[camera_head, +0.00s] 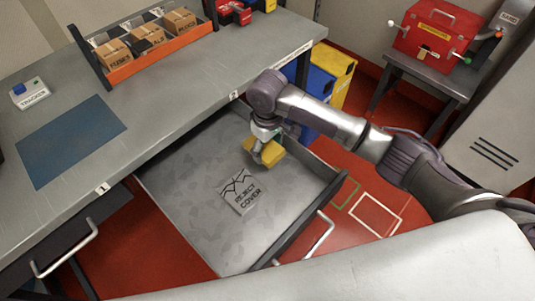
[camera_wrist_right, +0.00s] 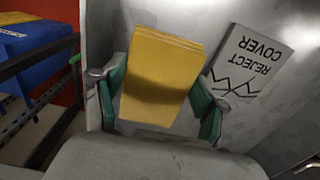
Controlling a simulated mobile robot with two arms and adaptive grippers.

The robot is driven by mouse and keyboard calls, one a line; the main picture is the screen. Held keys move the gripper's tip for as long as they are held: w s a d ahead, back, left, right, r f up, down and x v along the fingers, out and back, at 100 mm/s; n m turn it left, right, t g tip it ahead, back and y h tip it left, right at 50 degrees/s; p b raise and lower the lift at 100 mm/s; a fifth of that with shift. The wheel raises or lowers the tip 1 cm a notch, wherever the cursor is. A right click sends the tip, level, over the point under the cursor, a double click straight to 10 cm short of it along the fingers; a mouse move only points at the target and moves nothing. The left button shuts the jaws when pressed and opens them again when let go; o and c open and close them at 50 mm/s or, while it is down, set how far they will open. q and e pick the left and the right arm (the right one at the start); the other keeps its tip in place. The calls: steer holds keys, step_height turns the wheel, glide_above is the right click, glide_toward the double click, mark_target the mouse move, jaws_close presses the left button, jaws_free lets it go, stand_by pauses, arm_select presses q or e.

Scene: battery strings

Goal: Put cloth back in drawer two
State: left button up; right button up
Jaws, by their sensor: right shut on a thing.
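The yellow folded cloth (camera_head: 273,157) is over the open drawer two (camera_head: 190,215), near its back right. My right gripper (camera_head: 264,150) is shut on it from above. In the right wrist view, the cloth (camera_wrist_right: 160,75) lies between the green finger pads of my right gripper (camera_wrist_right: 160,98). I cannot tell whether the cloth touches the drawer floor. A grey plate marked "REJECT COVER" (camera_head: 241,192) lies flat in the drawer, beside and in front of the cloth. It also shows in the right wrist view (camera_wrist_right: 250,65). My left gripper is not in view.
The workbench (camera_head: 170,110) overhangs the drawer's back; its edge carries labels 1 and 2. Blue (camera_head: 318,85) and yellow (camera_head: 343,73) bins stand behind. The drawer's left floor is bare.

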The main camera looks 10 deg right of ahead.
mark_target(268, 156)
steer(key=shift+f, duration=1.8)
steer(key=shift+s, duration=0.1)
steer(key=o, duration=0.8)
steer(key=shift+f, duration=0.15)
steer(key=shift+o, duration=0.2)
step_height(268, 156, up, 12)
steer(key=shift+r, duration=0.2)
